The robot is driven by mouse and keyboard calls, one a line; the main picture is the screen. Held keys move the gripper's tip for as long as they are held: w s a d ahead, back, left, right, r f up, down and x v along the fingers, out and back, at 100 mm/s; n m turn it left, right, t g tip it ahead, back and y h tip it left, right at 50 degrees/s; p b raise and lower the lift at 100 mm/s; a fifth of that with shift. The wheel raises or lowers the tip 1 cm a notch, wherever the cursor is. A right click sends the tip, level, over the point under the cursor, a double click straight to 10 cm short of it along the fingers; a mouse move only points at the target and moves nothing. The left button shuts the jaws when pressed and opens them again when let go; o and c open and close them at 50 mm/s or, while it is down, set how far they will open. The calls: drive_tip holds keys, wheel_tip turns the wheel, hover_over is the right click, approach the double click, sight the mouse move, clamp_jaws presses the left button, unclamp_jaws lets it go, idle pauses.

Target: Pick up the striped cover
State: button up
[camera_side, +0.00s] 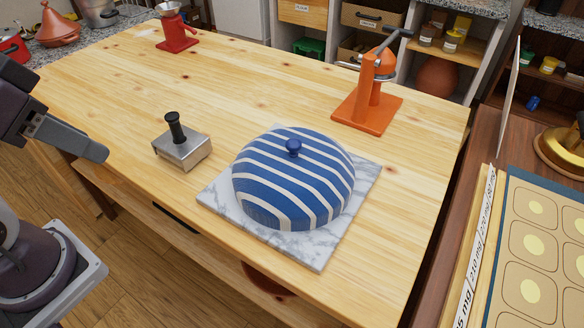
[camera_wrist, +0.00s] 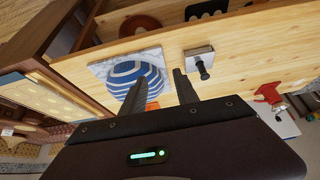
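The striped cover (camera_side: 290,185) is a blue dome with white stripes and a small blue knob on top. It sits upright on a grey-veined white marble slab (camera_side: 325,238) on the wooden table. In the wrist view the cover (camera_wrist: 122,75) lies left of my fingers, partly hidden by the left one. My gripper (camera_wrist: 160,76) is open, its two fingers apart with nothing between them. In the side view my gripper (camera_side: 82,143) is at the left edge, well away from the cover and raised near the table's edge.
A metal block with a black handle (camera_side: 184,150) stands between my gripper and the cover. An orange lever press (camera_side: 367,108) stands behind the cover, and a red grinder (camera_side: 176,40) at the far left. The table's middle (camera_side: 250,90) is clear. A patterned board (camera_side: 535,245) is at right.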

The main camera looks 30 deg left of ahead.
sight(290, 142)
drive_tip(key=o, duration=0.4)
drive_tip(key=w+a+f+m+t+y, duration=0.1)
drive_tip(key=w+a+f+m+t, duration=0.15)
drive_tip(key=w, duration=1.05)
drive_tip(key=w+d+f+m+h, duration=0.1)
drive_tip(key=w+d+f, duration=0.1)
drive_tip(key=w, duration=0.1)
drive_tip(key=w+d+f+m+t+h, duration=0.1)
drive_tip(key=w+d+f+m+h, duration=0.1)
drive_tip(key=w+f, duration=0.1)
drive_tip(key=w+d+f+m+t+h, duration=0.1)
drive_tip(key=w+d+f+m+h, duration=0.1)
drive_tip(key=w, duration=0.3)
drive_tip(key=shift+w+d+f, duration=0.25)
drive_tip(key=shift+f, duration=0.05)
drive_tip(key=d+h, duration=0.1)
drive_tip(key=d, duration=0.1)
drive_tip(key=d+f+m+h, duration=0.1)
drive_tip(key=d+h, duration=0.1)
drive_tip(key=d+f+h, duration=0.1)
drive_tip(key=d+h, duration=0.1)
drive_tip(key=shift+s, duration=0.4)
drive_tip(key=shift+g, duration=0.25)
drive_tip(key=x, duration=0.7)
